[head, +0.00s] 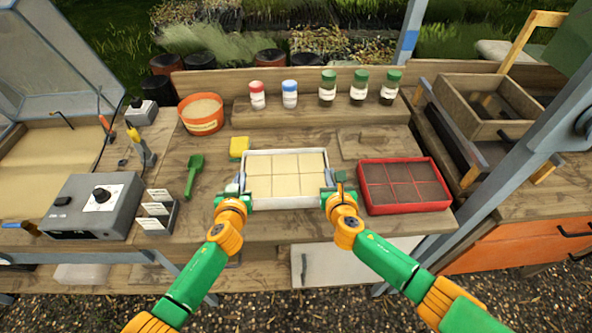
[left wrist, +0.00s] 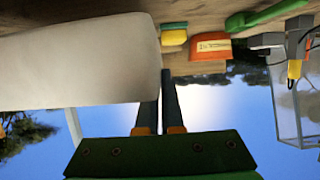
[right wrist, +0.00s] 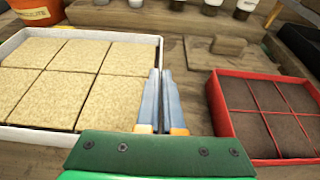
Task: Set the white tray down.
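The white tray (head: 287,204) is at the middle of the bench, filled with several pale tan square blocks. It looks level; whether its underside touches the bench is hard to tell. My left gripper (head: 238,188) is at its left wall, its fingers (left wrist: 160,95) closed with the wall's edge between them. My right gripper (head: 337,188) is at its right wall, and its fingers (right wrist: 159,100) are closed on that wall in the right wrist view. The tray's outer side (left wrist: 80,60) fills much of the left wrist view.
A red tray (head: 405,209) of dark blocks stands close on the right. A yellow sponge (head: 239,146), green scoop (head: 194,175) and orange pot (head: 202,124) lie to the left. Bottles (head: 327,93) line the back shelf. A wooden board (head: 375,143) lies behind the red tray.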

